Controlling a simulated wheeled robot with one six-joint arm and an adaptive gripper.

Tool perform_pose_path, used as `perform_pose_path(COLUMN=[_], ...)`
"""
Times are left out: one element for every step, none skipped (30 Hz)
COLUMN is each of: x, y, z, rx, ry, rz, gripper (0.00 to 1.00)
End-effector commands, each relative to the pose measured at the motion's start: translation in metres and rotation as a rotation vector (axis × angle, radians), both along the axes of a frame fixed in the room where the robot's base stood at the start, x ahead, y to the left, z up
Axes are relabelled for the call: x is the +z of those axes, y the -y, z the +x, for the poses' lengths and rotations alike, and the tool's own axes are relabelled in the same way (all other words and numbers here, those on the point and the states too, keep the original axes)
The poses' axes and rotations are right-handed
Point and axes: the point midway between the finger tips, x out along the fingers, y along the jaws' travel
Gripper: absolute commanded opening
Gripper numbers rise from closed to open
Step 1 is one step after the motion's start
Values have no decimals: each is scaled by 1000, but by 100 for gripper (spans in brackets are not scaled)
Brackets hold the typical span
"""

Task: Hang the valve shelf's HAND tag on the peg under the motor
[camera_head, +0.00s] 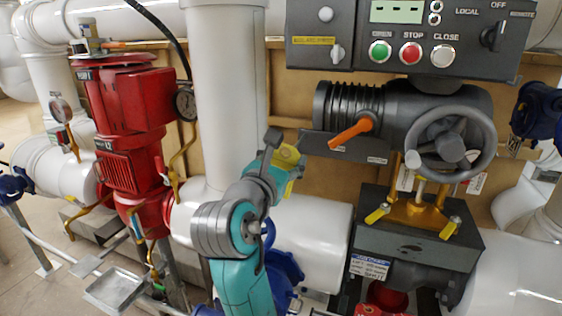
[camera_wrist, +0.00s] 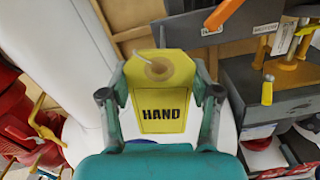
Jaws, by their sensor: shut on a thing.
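The yellow HAND tag (camera_wrist: 163,118) has a tan ring round its hole and a pale string or wire there. My gripper (camera_wrist: 160,96) is shut on it, one finger at each side, with the word upright and facing the wrist camera. In the head view my gripper (camera_head: 283,160) holds the tag (camera_head: 290,153) left of the dark motor unit (camera_head: 430,110). A dark shelf (camera_head: 345,148) with small labels juts out under the motor's ribbed end, to the right of the tag. I cannot clearly make out the peg.
An orange lever (camera_head: 351,133) and a handwheel (camera_head: 452,142) stick out from the motor unit. A control box (camera_head: 410,35) sits above. A white pipe (camera_head: 226,90) stands behind my arm, and a red pump (camera_head: 128,110) is at left. A white tag (camera_head: 477,183) hangs under the motor.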

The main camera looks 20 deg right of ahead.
Motion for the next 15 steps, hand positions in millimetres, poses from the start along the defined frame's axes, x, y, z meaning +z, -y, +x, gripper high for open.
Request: perform_pose_path(x=[0, 0, 0, -1, -1, -1, -1, -2, -2, -2, -2, -2, -2, -2, -2], y=[2, 3, 4, 5, 5, 7, 8, 9, 10, 11, 12, 13, 14, 15, 16], z=[2, 3, 5, 6, 8, 9, 10, 12, 13, 15, 16, 17, 19, 20, 21], rx=[-1, 0, 0, 0, 0, 0, 0, 0, -1, -1, -1, -1, -1, -1, 0], ry=[0, 0, 0, 0, 0, 0, -1, -1, -2, -2, -2, 0, 0, 0, 0], rz=[0, 0, 0, 0, 0, 0, 1, 0, 0, 0, 0, 0, 0, 0, 0], gripper=[45, 45, 45, 45, 45, 45, 45, 45, 45, 45, 45, 45, 45, 45, 45])
